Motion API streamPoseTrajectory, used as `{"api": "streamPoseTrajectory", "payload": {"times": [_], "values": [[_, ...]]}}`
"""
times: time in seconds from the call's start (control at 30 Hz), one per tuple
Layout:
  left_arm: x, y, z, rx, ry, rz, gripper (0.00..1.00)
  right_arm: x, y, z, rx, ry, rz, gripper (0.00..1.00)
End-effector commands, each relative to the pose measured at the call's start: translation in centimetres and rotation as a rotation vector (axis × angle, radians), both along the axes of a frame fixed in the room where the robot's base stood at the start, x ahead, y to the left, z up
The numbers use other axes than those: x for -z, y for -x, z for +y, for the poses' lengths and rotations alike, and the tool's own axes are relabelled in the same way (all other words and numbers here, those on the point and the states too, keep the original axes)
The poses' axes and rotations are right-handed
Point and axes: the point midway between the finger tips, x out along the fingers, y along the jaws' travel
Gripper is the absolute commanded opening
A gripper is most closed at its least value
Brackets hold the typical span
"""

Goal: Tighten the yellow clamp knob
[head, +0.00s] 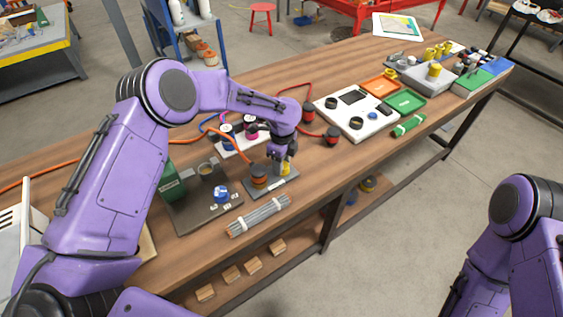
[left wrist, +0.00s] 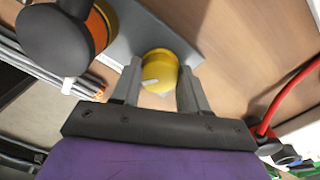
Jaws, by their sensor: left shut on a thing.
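The yellow clamp knob (left wrist: 158,72) is round with a white mark on its face. It sits on a grey base plate (left wrist: 135,28) beside an orange and black part (left wrist: 70,32). My left gripper (left wrist: 158,85) is shut on the knob, with one finger on each side of it. In the head view the yellow knob (head: 285,168) shows only partly below my left gripper (head: 280,158), and the orange and black part (head: 259,177) stands to its left. My right arm shows at the lower right, but its gripper is out of view.
A bundle of grey rods (head: 258,215) lies in front of the base plate. A dark plate with a blue knob (head: 221,194) is at the left. A white panel (head: 355,112) and a green tray (head: 405,101) lie to the right. Red hoses run behind the gripper.

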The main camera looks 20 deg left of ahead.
Motion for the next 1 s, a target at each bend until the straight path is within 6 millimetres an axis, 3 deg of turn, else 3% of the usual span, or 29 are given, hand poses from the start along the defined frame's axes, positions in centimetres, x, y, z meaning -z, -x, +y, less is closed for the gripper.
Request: {"api": "streamPoseTrajectory", "payload": {"times": [0.33,0.9,0.93,1.0], "values": [[-0.03,-0.07,-0.07,0.141,0.001,-0.001,0.13,0.1,0.0,0.0,0.0,0.0,0.0,0.0],[-0.04,-0.06,-0.08,0.168,0.001,-0.001,0.13,0.11,0.0,0.0,0.0,0.0,0.0,0.0],[-0.04,-0.06,-0.08,0.168,0.001,-0.001,0.54,0.11,0.0,0.0,0.0,0.0,0.0,0.0],[-0.04,-0.06,-0.07,0.167,0.0,-0.001,0.69,0.11,0.0,0.0,0.0,0.0,0.0,0.0]]}}
